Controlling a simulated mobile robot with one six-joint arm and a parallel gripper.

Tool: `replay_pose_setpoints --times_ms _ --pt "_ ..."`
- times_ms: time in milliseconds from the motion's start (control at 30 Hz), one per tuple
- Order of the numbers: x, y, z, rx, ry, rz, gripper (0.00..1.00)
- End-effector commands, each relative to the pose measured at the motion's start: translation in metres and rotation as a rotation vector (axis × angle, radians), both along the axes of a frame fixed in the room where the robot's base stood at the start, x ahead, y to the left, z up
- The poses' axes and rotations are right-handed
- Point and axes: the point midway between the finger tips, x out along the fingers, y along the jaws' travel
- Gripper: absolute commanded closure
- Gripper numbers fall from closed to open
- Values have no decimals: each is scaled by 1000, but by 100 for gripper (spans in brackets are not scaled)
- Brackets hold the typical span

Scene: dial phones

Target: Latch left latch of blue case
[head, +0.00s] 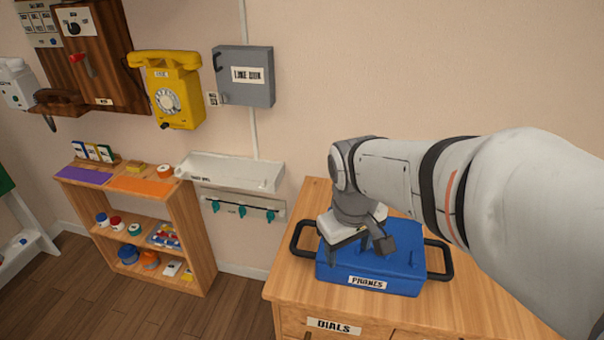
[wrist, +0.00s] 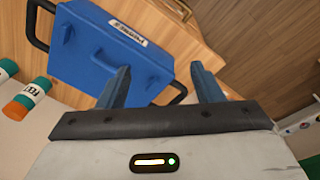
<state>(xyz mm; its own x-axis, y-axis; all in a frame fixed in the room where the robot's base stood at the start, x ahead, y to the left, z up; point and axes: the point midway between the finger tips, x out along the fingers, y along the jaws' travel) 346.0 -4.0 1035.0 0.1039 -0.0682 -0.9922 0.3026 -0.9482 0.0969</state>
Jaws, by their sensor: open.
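The blue case (head: 395,285), labelled PHONES, lies flat on the wooden cabinet, with a black handle at each end. It also shows at upper left in the wrist view (wrist: 85,65). My gripper (head: 358,248) is over the left and middle part of the case. In the wrist view its two fingers (wrist: 160,85) are spread with nothing between them. A small blue upright tab (head: 411,258), perhaps a latch, stands on the right of the lid. Another small blue tab (wrist: 70,32) shows in the wrist view. In the head view my gripper hides the left part of the lid.
The wooden cabinet top (head: 290,285) is bare left of the case. A white tray (head: 235,170) and a rail with teal hooks (head: 240,208) are on the wall. A wooden shelf (head: 190,230) holds small items. A white-and-teal cylinder (wrist: 35,92) shows in the wrist view.

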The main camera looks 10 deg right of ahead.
Motion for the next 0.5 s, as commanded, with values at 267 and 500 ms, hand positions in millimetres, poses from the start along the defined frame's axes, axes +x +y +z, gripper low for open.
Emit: replay_pose_setpoints --times_ms 267,500 --pt "81 15 -7 -168 248 500 40" --pt "121 28 -27 -242 389 772 40"
